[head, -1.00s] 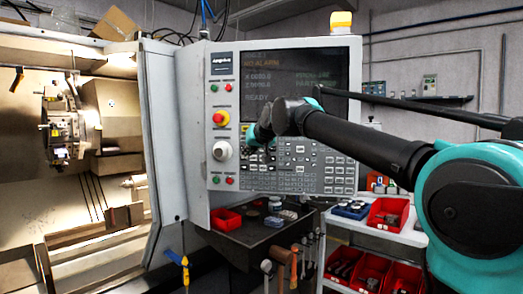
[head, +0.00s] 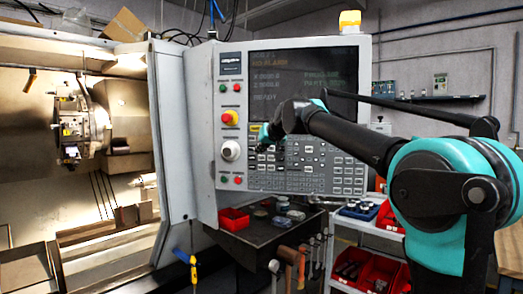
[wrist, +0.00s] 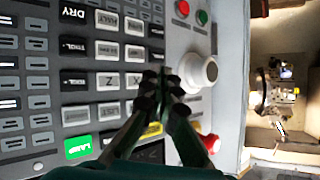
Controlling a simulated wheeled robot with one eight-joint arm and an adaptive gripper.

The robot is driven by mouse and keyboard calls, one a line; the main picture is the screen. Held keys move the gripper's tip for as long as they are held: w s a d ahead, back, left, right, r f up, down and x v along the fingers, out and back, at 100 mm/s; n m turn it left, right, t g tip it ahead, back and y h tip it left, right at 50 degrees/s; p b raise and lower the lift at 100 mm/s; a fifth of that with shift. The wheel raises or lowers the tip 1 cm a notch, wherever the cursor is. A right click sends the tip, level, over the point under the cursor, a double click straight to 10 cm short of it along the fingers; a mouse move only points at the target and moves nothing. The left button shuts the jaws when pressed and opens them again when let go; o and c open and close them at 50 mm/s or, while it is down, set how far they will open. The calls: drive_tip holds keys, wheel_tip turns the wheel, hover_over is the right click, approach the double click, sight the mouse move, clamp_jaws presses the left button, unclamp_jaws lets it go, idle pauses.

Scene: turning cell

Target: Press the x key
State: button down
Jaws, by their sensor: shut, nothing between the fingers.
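The control panel (head: 285,178) of the lathe stands ahead of me, with its keypad below the screen. In the wrist view the keypad appears turned on its side, and a light key that seems to be marked X (wrist: 134,80) lies just left of my fingertips. A similar key that seems to be marked Z (wrist: 108,81) is beside it. My gripper (wrist: 163,84) is shut and empty, its tips over the keypad's edge strip near the keys. Contact with the panel cannot be told. In the head view my gripper (head: 264,138) is small and dark against the panel's left part.
A red stop button (head: 230,117) and a white knob (head: 230,151) sit left of the keypad; the knob (wrist: 198,72) is close right of my fingertips in the wrist view. A green key (wrist: 78,147) is nearby. A tool tray with a red bin (head: 234,219) lies below.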

drive_tip(key=shift+w+d, duration=0.15)
drive_tip(key=shift+w, duration=1.1)
drive_tip(key=shift+w, duration=0.1)
idle(0.5)
drive_tip(key=shift+w, duration=0.35)
drive_tip(key=shift+w+d, duration=0.1)
drive_tip(key=shift+w, duration=0.25)
idle(0.5)
drive_tip(key=shift+s, duration=0.8)
drive_tip(key=s, duration=0.3)
drive_tip(key=s+a, duration=0.1)
drive_tip(key=s, duration=0.1)
idle(0.6)
